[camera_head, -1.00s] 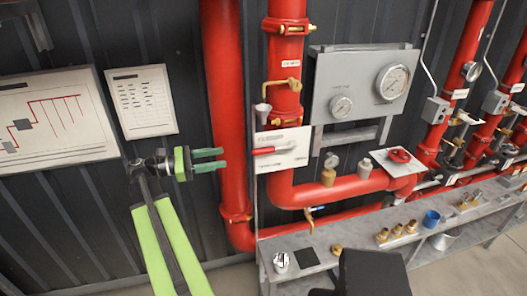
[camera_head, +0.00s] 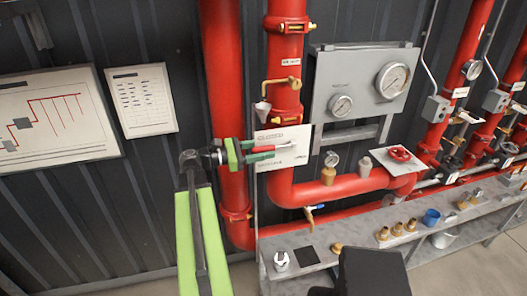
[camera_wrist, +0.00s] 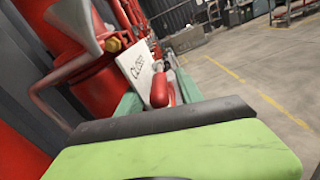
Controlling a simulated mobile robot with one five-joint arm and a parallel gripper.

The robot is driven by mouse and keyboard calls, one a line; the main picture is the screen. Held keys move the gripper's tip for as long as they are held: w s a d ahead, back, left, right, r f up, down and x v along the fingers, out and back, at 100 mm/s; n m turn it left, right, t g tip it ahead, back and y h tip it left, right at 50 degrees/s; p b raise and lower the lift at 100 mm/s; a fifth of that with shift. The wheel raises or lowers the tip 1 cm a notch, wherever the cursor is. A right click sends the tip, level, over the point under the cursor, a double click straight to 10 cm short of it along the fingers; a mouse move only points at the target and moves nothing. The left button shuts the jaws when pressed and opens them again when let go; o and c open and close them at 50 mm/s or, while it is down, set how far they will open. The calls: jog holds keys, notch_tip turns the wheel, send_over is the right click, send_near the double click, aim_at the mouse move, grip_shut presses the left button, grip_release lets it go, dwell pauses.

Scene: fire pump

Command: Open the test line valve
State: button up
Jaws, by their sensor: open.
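A lever valve with a red handle (camera_head: 262,150) is mounted on a white plate (camera_head: 303,142) on the red pipework in the head view. I cannot read there whether it is the test line valve. My gripper (camera_head: 273,150) is at the left of this plate, its two green fingers open above and below the red handle. The wrist view also shows the red handle (camera_wrist: 159,90) between the spread fingers, with the white plate (camera_wrist: 142,72) and its partly legible lettering beside it. Contact with the fingers cannot be told.
A thick red vertical pipe (camera_head: 222,70) stands behind my gripper. A grey gauge panel (camera_head: 365,83) is right of the plate. A small funnel (camera_head: 262,110) hangs just above. A grey shelf (camera_head: 360,246) with fittings runs below. Open floor shows at the lower right.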

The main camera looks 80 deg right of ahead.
jog(key=shift+c, duration=0.2)
grip_shut()
jog(key=shift+f, duration=0.1)
dwell(1.0)
